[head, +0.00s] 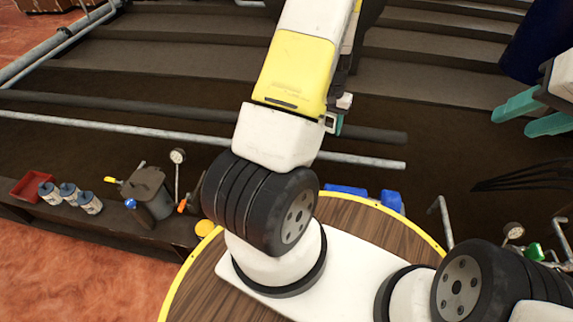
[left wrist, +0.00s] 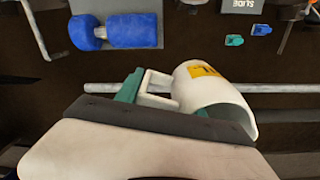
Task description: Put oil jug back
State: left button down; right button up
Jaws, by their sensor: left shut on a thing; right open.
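The oil jug (left wrist: 212,92) is a white, open-ended vessel with an orange-yellow label and a squared white handle. In the left wrist view it lies tilted, with its open end toward the lower right. My left gripper (left wrist: 158,96) has teal fingers shut on the jug's handle. A grey bar passes behind the jug. In the head view my left arm's yellow link hides most of that area; only a small teal and white bit shows beside it. My right gripper (head: 532,113) is open and empty at the right edge of the head view, with its teal fingers apart.
In the head view, several blue-and-white cans (head: 70,193), a red tray (head: 32,185) and a grey can (head: 150,195) stand on the left ledge.

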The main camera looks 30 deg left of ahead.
pick_arm(q)
jog(key=a+f+n, duration=0.1)
jog(key=a+f, duration=0.4)
jog(key=f, duration=0.4)
jog(key=a+f+n, duration=0.1)
jog(key=a+f, duration=0.5)
jog(key=f, duration=0.3)
jog(key=shift+n, duration=0.7)
jog(key=s+a+f, duration=0.1)
jog(key=f, duration=0.5)
jog(key=s+a+f, duration=0.2)
jog(key=f, duration=0.5)
jog(key=s+a+f, duration=0.1)
jog(key=s+f, duration=0.1)
jog(key=f, duration=0.5)
jog(key=shift+s+a+f, duration=0.1)
jog(key=shift+a+f, duration=0.15)
jog(key=shift+a, duration=0.1)
jog(key=shift+f, duration=2.6)
jog(key=c, duration=0.7)
grip_release()
jog(key=shift+f, duration=0.1)
